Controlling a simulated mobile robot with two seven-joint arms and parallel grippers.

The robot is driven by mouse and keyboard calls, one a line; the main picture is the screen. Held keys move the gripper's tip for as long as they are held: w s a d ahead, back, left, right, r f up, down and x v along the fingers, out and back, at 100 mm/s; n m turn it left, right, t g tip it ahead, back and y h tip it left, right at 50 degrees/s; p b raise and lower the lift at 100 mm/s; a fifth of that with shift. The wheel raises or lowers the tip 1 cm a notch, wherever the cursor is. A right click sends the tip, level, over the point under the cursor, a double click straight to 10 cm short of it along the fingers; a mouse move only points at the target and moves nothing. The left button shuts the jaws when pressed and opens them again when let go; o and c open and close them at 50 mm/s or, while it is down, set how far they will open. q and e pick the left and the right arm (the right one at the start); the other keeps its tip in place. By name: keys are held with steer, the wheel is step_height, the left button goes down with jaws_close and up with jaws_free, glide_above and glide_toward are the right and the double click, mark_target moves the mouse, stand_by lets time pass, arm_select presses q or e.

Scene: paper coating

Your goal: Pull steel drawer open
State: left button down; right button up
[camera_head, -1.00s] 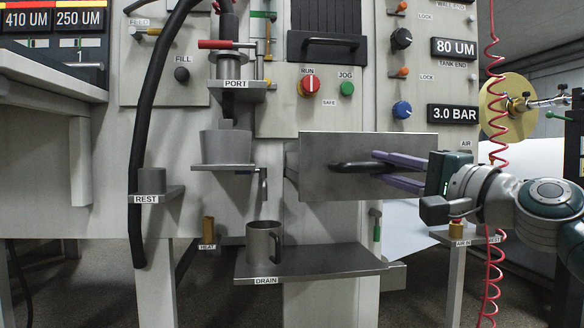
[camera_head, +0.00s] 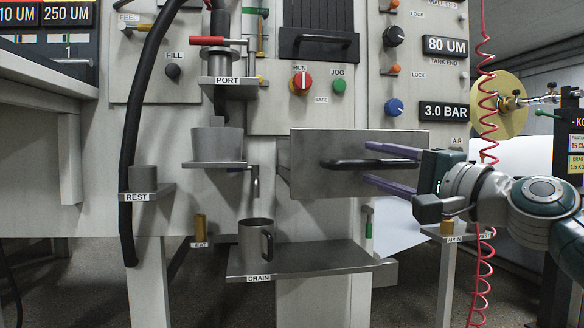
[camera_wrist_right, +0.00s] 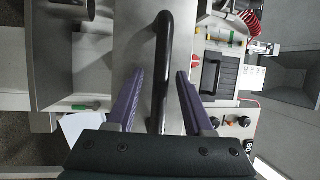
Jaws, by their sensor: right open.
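The steel drawer (camera_head: 308,165) is a flat grey front on the machine's face, with a little of its left side showing in the head view. Its black bar handle (camera_head: 345,164) runs across the front. My right gripper (camera_head: 367,163) comes in from the right with its purple fingers open, one above and one below the handle. In the right wrist view the handle (camera_wrist_right: 162,40) runs between the two spread fingers (camera_wrist_right: 160,73), with a gap visible on each side. I cannot tell how far the drawer stands out. My left gripper is not in view.
Below the drawer is the drain shelf (camera_head: 330,262) with a steel mug (camera_head: 252,242). A grey pot (camera_head: 218,143) stands on a small shelf to the left. A red coiled hose (camera_head: 487,100) hangs near my right arm. Knobs and switches sit above the drawer.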

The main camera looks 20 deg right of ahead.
steer(key=p+v, duration=0.1)
steer(key=v, duration=0.8)
steer(key=shift+s, duration=0.3)
